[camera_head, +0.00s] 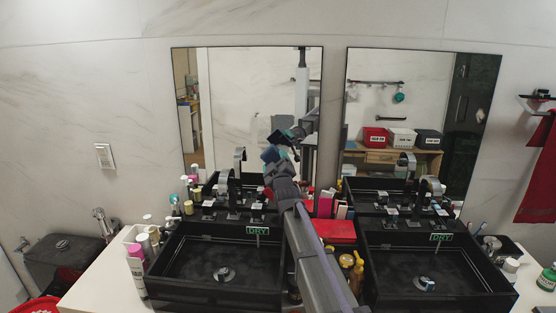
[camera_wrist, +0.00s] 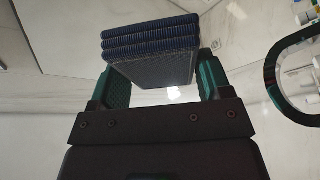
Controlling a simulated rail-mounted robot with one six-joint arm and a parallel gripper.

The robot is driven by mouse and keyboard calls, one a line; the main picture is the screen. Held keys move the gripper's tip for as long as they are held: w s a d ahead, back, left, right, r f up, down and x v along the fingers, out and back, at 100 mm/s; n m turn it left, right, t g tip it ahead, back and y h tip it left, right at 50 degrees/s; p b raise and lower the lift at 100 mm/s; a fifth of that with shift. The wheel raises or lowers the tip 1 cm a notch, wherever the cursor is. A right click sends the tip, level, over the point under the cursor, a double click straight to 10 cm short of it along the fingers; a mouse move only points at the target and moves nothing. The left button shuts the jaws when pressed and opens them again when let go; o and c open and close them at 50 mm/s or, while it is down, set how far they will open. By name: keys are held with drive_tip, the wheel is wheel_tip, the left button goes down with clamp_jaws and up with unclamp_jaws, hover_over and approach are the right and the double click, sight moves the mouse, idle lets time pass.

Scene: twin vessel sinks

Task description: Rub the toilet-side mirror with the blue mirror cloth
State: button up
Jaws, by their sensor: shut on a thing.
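The blue mirror cloth (camera_wrist: 150,45) is a folded, ribbed dark-blue block in the wrist view. My gripper (camera_wrist: 162,82) is shut on it, with a green-padded finger at each side. In the head view the cloth (camera_head: 269,155) is small, at the end of my raised arm, in front of the left mirror (camera_head: 235,95). This mirror is on the side of the dark toilet-like fixture (camera_head: 62,258). The cloth's reflection shows just above and right of it, close by. I cannot tell whether cloth and glass touch.
The right mirror (camera_head: 420,110) hangs beside the left one. Two black sinks, left (camera_head: 215,290) and right (camera_head: 430,295), have tall faucets below the mirrors. Bottles and a red box (camera_head: 334,231) stand between them. More bottles stand left of the left sink.

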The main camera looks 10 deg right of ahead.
sight(287, 148)
drive_tip(key=shift+w, duration=0.1)
drive_tip(key=w+d, duration=0.2)
drive_tip(key=w, duration=0.4)
drive_tip(key=shift+w+f, duration=0.2)
drive_tip(key=shift+w, duration=0.15)
drive_tip(key=shift+w+d, duration=0.15)
drive_tip(key=shift+w, duration=0.8)
idle(0.4)
drive_tip(key=shift+s+d, duration=0.3)
drive_tip(key=shift+d, duration=0.65)
drive_tip(key=shift+s+d, duration=0.3)
drive_tip(key=shift+d, duration=0.65)
drive_tip(key=shift+w+d, duration=0.1)
drive_tip(key=shift+w, duration=0.05)
